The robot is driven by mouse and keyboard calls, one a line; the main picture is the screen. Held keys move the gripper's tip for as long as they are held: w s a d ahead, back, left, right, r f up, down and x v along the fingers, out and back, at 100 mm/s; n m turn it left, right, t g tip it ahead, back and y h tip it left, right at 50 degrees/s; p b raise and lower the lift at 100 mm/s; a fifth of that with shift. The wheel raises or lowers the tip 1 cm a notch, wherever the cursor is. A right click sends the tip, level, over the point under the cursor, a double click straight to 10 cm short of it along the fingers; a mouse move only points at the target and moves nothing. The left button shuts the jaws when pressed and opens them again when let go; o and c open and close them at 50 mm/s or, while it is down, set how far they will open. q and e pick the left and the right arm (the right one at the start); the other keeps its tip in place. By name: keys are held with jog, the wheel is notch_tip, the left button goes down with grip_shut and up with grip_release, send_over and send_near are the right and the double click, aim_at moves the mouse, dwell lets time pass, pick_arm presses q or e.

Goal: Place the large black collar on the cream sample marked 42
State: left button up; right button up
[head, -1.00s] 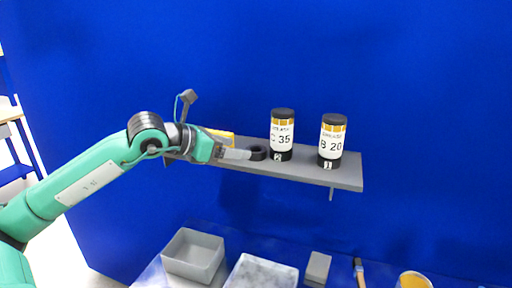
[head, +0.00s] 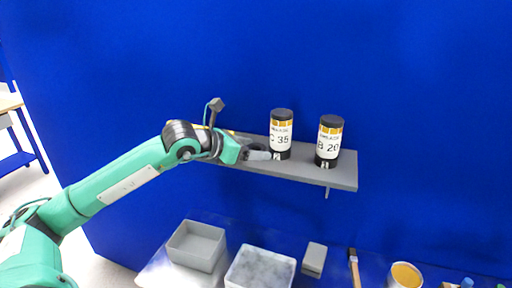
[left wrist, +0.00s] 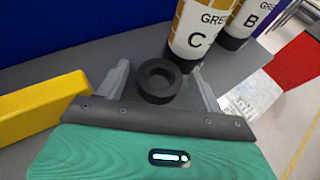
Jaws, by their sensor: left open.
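The black collar (left wrist: 158,97) is a thick ring lying flat on the grey shelf in the left wrist view. My left gripper (left wrist: 160,82) is open, with one finger on each side of the collar; I cannot tell whether either finger touches it. In the head view my left gripper (head: 262,155) is low over the shelf and mostly hides the collar. No cream sample marked 42 shows in either view. My right gripper is not in view.
On the grey shelf (head: 310,176), black-capped cylinders marked C 35 (head: 281,140) and B 20 (head: 328,145) stand right of my gripper. A yellow block (left wrist: 40,108) lies left. Below are a grey bin (head: 197,232), pale tray (head: 235,281), grey block (head: 314,256), brush (head: 353,266) and cup (head: 405,275).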

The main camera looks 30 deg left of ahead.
pick_arm(q)
jog(key=c, duration=1.1)
jog(key=shift+c, duration=0.2)
jog(key=shift+r, duration=0.2)
